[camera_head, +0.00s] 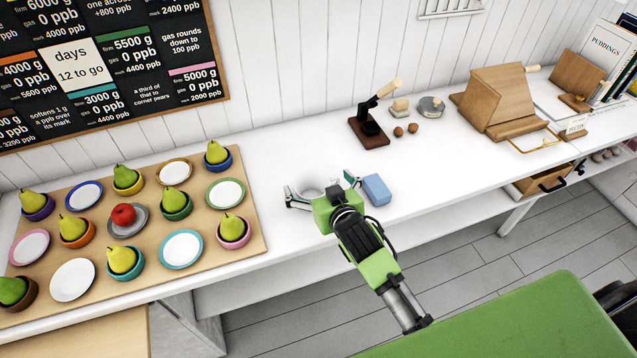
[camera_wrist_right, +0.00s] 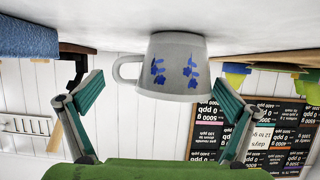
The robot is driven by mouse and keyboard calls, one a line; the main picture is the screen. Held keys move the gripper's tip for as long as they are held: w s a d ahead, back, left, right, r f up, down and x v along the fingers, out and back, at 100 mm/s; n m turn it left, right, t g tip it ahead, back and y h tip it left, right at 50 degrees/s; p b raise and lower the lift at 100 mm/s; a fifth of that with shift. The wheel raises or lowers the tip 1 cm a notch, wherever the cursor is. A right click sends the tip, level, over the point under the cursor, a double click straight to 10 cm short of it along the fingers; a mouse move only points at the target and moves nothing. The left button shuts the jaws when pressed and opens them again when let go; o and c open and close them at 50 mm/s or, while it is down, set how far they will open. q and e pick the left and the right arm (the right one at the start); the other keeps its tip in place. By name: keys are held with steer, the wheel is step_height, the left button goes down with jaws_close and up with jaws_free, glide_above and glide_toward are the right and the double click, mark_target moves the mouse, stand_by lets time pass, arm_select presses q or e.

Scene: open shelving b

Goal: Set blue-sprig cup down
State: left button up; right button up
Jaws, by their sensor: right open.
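The blue-sprig cup (camera_head: 310,182) stands on the white counter, partly hidden behind my right gripper in the head view. In the right wrist view, which is upside down, the pale grey cup (camera_wrist_right: 176,68) shows blue sprigs and a handle toward the blue block. It is upright with its base on the counter. My right gripper (camera_head: 321,187) is open, with its fingers spread on either side of the cup. In the wrist view there are gaps between the fingers (camera_wrist_right: 160,105) and the cup. My left gripper is not in view.
A blue block (camera_head: 377,189) lies just right of the gripper. A wooden board (camera_head: 255,240) with pears, an apple, bowls and plates is at left. A dark press (camera_head: 370,130) stands behind. The white counter (camera_head: 430,170) is clear right of the block.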

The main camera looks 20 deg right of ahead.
steer(key=shift+r, duration=0.15)
steer(key=v, duration=1.2)
steer(key=shift+b, duration=0.35)
